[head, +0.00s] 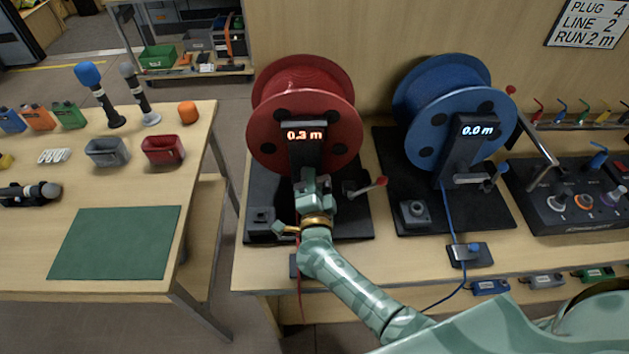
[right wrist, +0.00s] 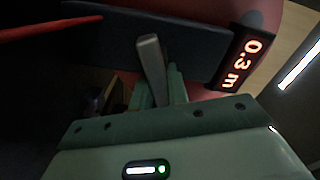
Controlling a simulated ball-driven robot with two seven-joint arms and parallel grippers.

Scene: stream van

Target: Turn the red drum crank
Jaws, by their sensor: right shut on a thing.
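The red drum (head: 272,125) stands upright on a dark base, and its display (head: 304,135) reads 0.3 m. The display also shows in the right wrist view (right wrist: 243,65). My right gripper (head: 309,180) is in front of the drum, just below the display. It is shut on a grey metal bar (right wrist: 151,62), which looks like the red drum crank; in the head view my gripper hides it. A lever with a red knob (head: 380,181) sticks out to the right of my gripper. My left gripper is not in view.
A blue drum (head: 430,100) with display 0.0 m stands to the right, beside a control panel (head: 570,205). A second table at left holds a green mat (head: 115,243), a red bin (head: 163,149) and microphones. A red cable (head: 299,285) hangs below my right wrist.

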